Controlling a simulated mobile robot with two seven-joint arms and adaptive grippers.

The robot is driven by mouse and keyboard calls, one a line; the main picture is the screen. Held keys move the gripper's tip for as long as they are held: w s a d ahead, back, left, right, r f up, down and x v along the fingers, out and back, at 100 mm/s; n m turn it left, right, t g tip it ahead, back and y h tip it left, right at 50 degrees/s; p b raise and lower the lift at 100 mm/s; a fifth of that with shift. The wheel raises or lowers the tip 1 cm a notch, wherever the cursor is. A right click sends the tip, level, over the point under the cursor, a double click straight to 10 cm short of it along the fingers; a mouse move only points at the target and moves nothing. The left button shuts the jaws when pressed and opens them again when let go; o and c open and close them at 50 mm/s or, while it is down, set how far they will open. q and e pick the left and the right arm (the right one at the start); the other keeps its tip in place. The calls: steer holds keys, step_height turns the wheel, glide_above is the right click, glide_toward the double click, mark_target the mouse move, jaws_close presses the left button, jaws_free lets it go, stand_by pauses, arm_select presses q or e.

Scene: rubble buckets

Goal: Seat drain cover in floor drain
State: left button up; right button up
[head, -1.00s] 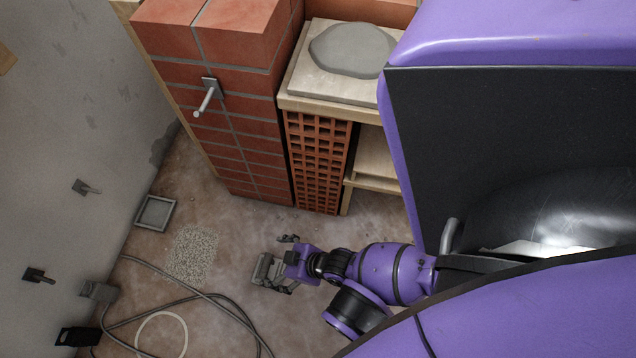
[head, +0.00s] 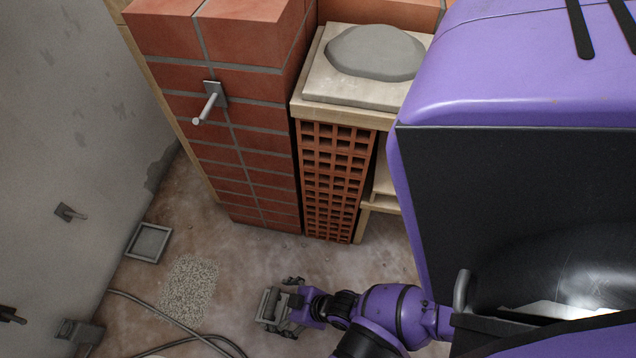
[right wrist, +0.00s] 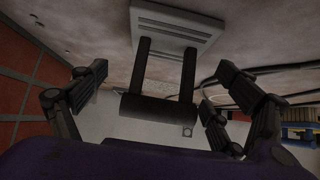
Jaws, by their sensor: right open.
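The drain cover (right wrist: 175,28) is a grey slotted plate with two posts and a dark bar handle (right wrist: 158,109) in the right wrist view. My right gripper (right wrist: 162,80) is open, with its fingers apart on either side of the handle. In the head view the right gripper (head: 284,302) is low over the floor, with the grey cover (head: 268,305) at its fingertips, partly hidden by the fingers. I cannot tell whether the cover touches the floor. The floor drain (head: 148,243) is a square grey frame by the left wall, left of and beyond the gripper. My left gripper is not in view.
A gravelly patch (head: 188,289) lies between drain and gripper. A hose (head: 150,313) crosses the floor at lower left. A brick pillar (head: 240,150) with a metal peg (head: 207,104) and a hollow-brick stand (head: 336,185) rise beyond. The floor before them is mostly clear.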

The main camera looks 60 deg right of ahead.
mark_target(264, 303)
steer(key=b+x, duration=0.1)
steer(key=x, duration=0.2)
steer(key=shift+s+f, duration=0.1)
steer(key=shift+f, duration=0.15)
steer(key=c, duration=1.4)
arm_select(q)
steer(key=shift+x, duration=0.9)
arm_select(e)
steer(key=shift+d, duration=0.1)
